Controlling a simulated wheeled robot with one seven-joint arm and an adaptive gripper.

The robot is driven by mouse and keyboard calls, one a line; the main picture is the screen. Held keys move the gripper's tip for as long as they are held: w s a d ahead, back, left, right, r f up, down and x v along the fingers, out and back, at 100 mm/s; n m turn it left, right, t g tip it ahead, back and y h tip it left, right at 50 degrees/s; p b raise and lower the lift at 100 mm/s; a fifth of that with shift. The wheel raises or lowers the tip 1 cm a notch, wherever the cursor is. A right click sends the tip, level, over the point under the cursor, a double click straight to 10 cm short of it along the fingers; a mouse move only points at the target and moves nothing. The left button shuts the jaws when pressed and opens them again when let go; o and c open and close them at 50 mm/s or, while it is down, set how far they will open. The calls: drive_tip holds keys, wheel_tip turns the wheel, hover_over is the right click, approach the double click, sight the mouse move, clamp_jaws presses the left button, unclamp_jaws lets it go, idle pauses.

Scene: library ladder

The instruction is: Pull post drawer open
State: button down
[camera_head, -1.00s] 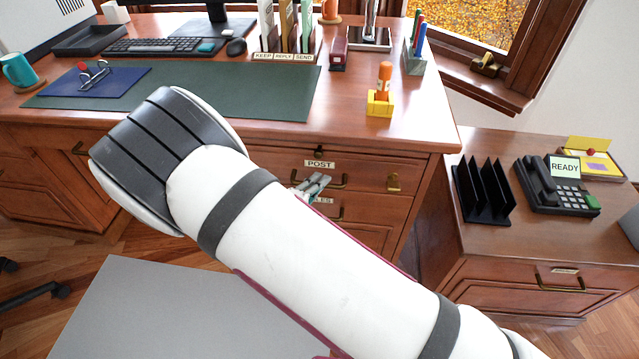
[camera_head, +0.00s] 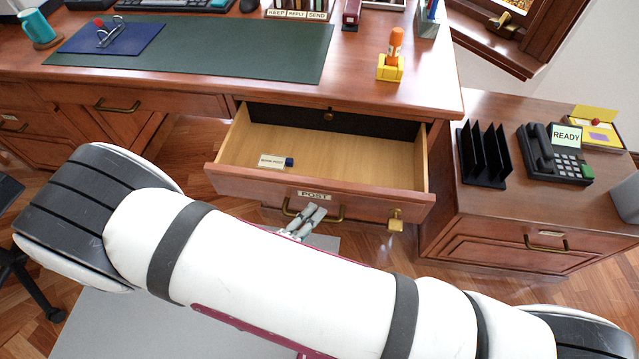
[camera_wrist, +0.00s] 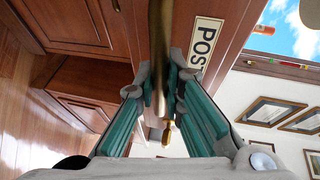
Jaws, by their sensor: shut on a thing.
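The post drawer (camera_head: 230,185) is pulled out from the desk, its light wood inside open to view. Its front carries a POST label (camera_head: 314,195), also seen in the wrist view (camera_wrist: 205,42). My gripper (camera_head: 304,218) is at the brass bar handle (camera_head: 337,213) below the label. In the wrist view my gripper (camera_wrist: 165,88) is shut on the brass handle (camera_wrist: 160,40), with a finger on each side of it. A stamp with a white label (camera_head: 272,161) and a dark blue end lies inside the drawer on the left.
A brass padlock-like fitting (camera_head: 395,221) hangs on the drawer front's right side. A side cabinet (camera_head: 480,215) with a black rack (camera_head: 483,155) and a telephone (camera_head: 555,153) stands to the right. The desk top holds a green mat (camera_head: 200,50) and an orange-handled stamp (camera_head: 392,58).

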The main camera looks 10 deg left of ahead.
drive_tip(key=s, duration=0.9)
drive_tip(key=shift+s+a+r+p, duration=0.15)
drive_tip(key=shift+p, duration=0.3)
drive_tip(key=c, duration=1.7)
unclamp_jaws()
drive_tip(key=shift+o, duration=0.2)
drive_tip(key=v, duration=0.7)
drive_tip(key=shift+s, duration=0.25)
drive_tip(key=shift+a, duration=0.1)
